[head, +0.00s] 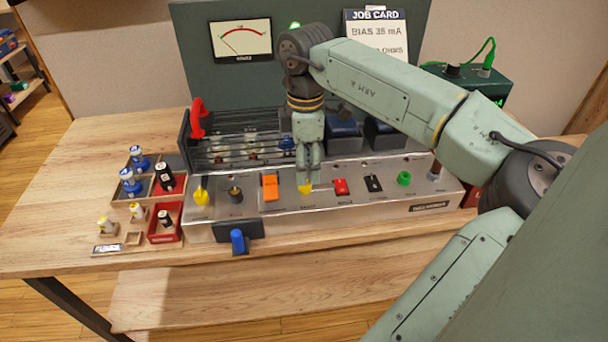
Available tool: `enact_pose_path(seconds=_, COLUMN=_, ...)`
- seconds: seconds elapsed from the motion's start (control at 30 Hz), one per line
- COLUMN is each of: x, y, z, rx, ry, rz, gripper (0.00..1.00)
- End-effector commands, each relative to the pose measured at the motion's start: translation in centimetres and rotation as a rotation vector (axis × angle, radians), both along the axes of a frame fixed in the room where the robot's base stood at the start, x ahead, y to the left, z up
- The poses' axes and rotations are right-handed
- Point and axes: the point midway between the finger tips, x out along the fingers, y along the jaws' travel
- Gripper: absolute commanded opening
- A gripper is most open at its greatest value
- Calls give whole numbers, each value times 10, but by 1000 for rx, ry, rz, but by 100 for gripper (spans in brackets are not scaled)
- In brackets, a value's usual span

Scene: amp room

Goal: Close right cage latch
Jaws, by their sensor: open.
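A cage of metal bars (235,121) stands at the back left of the amp chassis (330,211). A red latch handle (197,119) stands upright at the cage's left end. The cage's right end is partly behind my arm, and I cannot make out a right latch there. My gripper (309,181) points down in front of the cage's right part, with its fingers open and nothing seen between them. Its tips are just above or beside a yellow control (304,189) on the front panel; I cannot tell whether they touch it.
The panel carries an orange switch (270,187), a red switch (340,187), a black switch (373,183) and a green knob (404,178). Dark transformers (344,136) stand behind. Trays with tubes (165,227) sit left. A blue handle (237,240) projects in front.

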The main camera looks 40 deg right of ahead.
Motion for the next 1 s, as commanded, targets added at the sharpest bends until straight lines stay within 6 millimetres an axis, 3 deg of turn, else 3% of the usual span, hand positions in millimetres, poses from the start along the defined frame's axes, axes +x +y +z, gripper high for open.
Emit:
enact_pose_path(seconds=0.03, x=0, y=1, z=-14, rx=2, ry=0, rz=1, gripper=44)
enact_pose_path(seconds=0.2, x=0, y=1, z=-34, rx=1, ry=-2, rz=2, gripper=44)
enact_pose_path(seconds=0.63, x=1, y=1, z=-42, rx=1, ry=-2, rz=2, gripper=44)
enact_pose_path(seconds=1.0, x=1, y=1, z=-42, rx=1, ry=-2, rz=2, gripper=20)
